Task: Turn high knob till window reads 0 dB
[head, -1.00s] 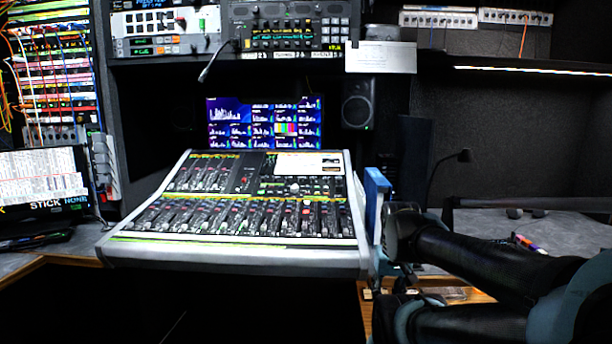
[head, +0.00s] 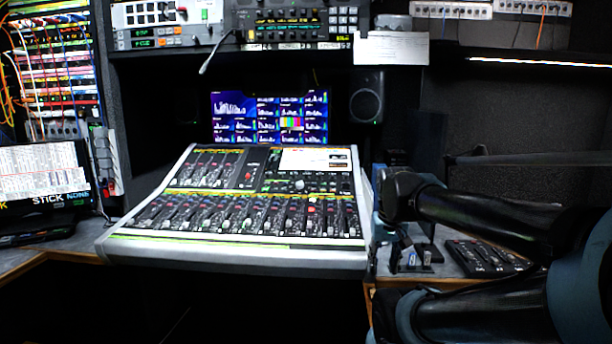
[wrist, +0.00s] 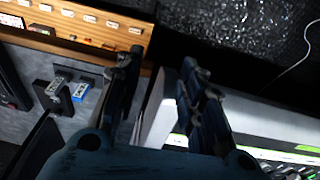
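The mixing console (head: 240,256) stands in the middle of the head view, with rows of faders and small knobs. A pale knob (head: 299,185) stands out at its upper right. A small display window (head: 338,163) is near the console's upper right corner. I cannot tell which knob is the high one, and no dB reading is legible. My gripper (wrist: 160,70) shows in the wrist view with its two fingers apart and nothing between them. It is beside the console's white edge (wrist: 157,115), apart from the knobs. In the head view my arm hides most of it.
The desk (head: 448,262) right of the console holds a black keypad-like panel (head: 490,257) and small upright items (head: 412,256). A wooden desk edge (wrist: 75,45) shows in the wrist view. A monitor (head: 268,116) and a speaker (head: 366,97) stand behind the console.

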